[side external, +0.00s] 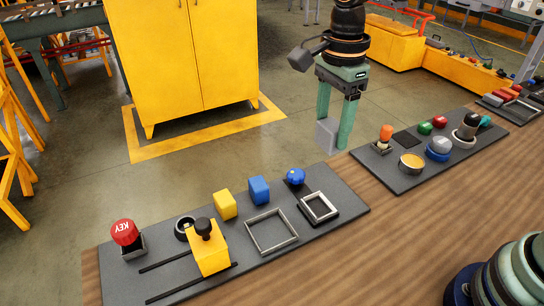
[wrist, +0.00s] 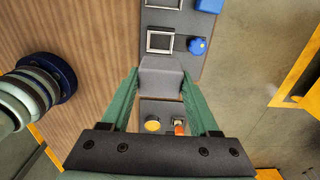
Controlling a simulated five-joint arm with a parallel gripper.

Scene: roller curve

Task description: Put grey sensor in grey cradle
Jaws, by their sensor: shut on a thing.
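The grey sensor (side external: 326,134) is a plain grey block held between the green fingers of my gripper (side external: 336,138). In the wrist view, the sensor (wrist: 160,77) sits between the fingertips (wrist: 161,84), apart from the frames. Two light grey square frames lie on the near dark panel: a smaller one on a dark base (side external: 319,207) and a larger, thinner one (side external: 271,231). I cannot tell for sure which is the grey cradle. In the side view my gripper is behind and above the smaller frame, near the gap between the panels.
Beside the frames stand a blue knob (side external: 296,177), a blue block (side external: 259,190) and a yellow block (side external: 225,205). A yellow slider (side external: 208,248) and red KEY button (side external: 125,233) are further left. Another panel (side external: 400,182) holds several parts. Bare wood (side external: 350,255) lies in front.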

